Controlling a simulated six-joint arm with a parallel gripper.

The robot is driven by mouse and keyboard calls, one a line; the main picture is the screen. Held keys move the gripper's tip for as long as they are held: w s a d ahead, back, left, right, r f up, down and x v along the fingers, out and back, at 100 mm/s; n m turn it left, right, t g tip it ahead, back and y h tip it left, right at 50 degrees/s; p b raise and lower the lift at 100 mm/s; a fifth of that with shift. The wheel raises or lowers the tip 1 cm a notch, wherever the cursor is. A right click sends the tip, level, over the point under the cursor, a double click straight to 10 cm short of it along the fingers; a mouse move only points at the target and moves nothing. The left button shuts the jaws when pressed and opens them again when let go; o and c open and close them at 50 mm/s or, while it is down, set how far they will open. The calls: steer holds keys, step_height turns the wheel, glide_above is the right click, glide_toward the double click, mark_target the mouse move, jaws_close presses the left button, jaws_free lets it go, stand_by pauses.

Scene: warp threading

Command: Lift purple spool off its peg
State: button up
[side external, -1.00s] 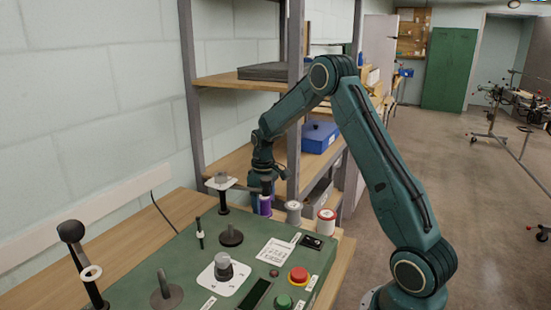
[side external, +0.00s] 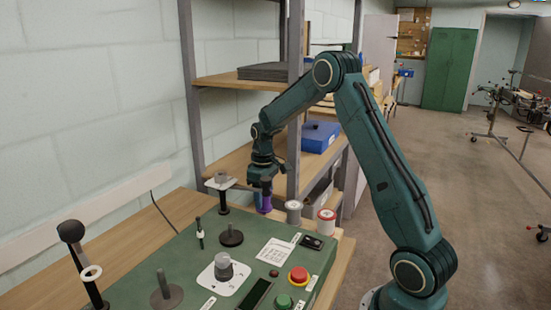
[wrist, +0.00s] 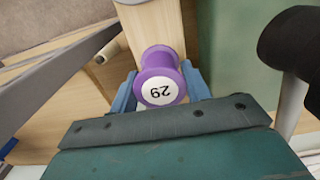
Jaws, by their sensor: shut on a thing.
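The purple spool (wrist: 158,72) has a white round label reading 29 on its end, which faces the wrist camera. My gripper (wrist: 160,88) is shut on it, with one blue finger on each side. In the side view, the purple spool (side external: 265,204) shows just below my gripper (side external: 263,198), behind the far edge of the green panel. The peg under the spool is hidden, so I cannot tell whether the spool is still around it.
A grey-topped spool (side external: 293,210) and a red-and-white spool (side external: 326,222) stand to the right. The green panel (side external: 190,256) bears several knobs and buttons. Shelving (side external: 240,84) rises behind.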

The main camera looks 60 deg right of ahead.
steer(key=shift+r, duration=2.55)
